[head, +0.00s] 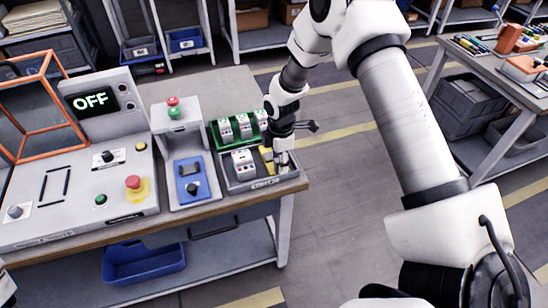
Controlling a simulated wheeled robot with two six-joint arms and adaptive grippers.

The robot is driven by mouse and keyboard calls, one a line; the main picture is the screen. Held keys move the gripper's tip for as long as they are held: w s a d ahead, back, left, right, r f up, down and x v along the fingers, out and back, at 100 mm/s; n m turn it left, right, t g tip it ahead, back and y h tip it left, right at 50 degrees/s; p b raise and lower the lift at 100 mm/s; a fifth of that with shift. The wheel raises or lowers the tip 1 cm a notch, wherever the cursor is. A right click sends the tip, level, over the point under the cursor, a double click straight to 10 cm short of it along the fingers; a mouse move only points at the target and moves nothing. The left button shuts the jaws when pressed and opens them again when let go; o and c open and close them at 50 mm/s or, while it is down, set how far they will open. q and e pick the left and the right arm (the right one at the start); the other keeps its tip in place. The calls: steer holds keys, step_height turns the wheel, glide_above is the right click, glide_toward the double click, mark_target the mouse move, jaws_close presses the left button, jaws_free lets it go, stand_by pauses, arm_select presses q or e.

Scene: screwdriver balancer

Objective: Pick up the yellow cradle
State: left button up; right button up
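The yellow cradle (267,159) shows as a small yellow shape in the grey tray (262,184) at the right end of the workbench. It is partly hidden by my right gripper (282,165). My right gripper points down into the tray, right beside the yellow cradle. Its fingers are small and dark here, and I cannot tell whether they are open, shut or touching the cradle. My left gripper is out of view.
A white-grey block (244,163) sits left of the cradle in the tray. A green bin (216,136) with several similar blocks stands behind. A blue-plated stand (192,180) and a control panel (120,160) reading OFF are to the left. Open floor lies right.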

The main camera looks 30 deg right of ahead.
jaws_close()
